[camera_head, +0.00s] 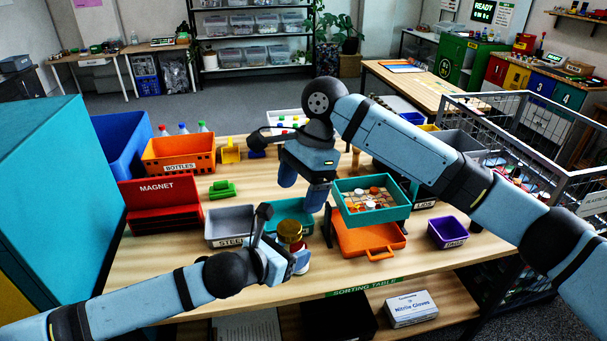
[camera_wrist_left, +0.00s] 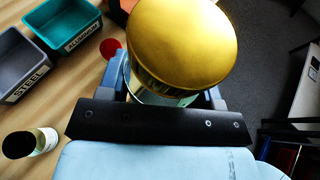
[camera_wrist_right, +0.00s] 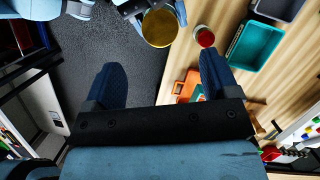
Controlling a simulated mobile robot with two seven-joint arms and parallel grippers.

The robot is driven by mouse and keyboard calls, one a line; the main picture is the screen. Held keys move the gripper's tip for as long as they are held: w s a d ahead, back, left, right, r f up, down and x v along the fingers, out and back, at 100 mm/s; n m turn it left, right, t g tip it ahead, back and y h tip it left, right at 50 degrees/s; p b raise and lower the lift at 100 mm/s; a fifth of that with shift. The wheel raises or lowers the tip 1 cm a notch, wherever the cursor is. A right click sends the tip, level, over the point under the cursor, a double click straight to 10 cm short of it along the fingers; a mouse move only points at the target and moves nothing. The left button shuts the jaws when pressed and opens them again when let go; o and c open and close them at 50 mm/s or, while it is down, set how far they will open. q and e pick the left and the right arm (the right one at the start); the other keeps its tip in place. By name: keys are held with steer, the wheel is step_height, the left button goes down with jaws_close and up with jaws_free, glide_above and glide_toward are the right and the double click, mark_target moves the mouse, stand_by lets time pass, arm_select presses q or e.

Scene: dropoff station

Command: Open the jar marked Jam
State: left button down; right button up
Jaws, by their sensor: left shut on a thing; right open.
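A jar with a gold lid (camera_head: 290,230) stands up from my left gripper (camera_head: 288,262), which is shut on it near the front edge of the table. In the left wrist view the gold lid (camera_wrist_left: 182,42) covers most of the jar, and a strip of glass body and label shows below it. No readable "Jam" mark shows. The gold lid is also at the top of the right wrist view (camera_wrist_right: 160,27). My right gripper (camera_head: 303,195) is open and empty, above and behind the jar in the head view. Its two fingers (camera_wrist_right: 161,80) are apart, with the jar beyond them.
A red-lidded container (camera_wrist_right: 204,37) stands beside the held jar. The teal aluminum bin (camera_head: 272,213) and grey steel bin (camera_head: 228,232) are close by. A teal tray (camera_head: 378,212) sits over an orange case (camera_head: 360,240) to the right. A small dark-topped jar (camera_wrist_left: 20,145) is near the left gripper.

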mark_target(290, 227)
steer(key=x, duration=0.7)
steer(key=shift+f, duration=0.2)
steer(key=shift+c, duration=0.2)
steer(key=c, duration=1.1)
steer(key=n, duration=0.3)
steer(key=n+g+h, duration=0.1)
steer(key=n, duration=0.2)
steer(key=shift+a+n+h, duration=0.1)
steer(key=shift+n+h, duration=0.2)
steer(key=shift+n, duration=0.1)
steer(key=o, duration=1)
steer(key=shift+r, duration=0.1)
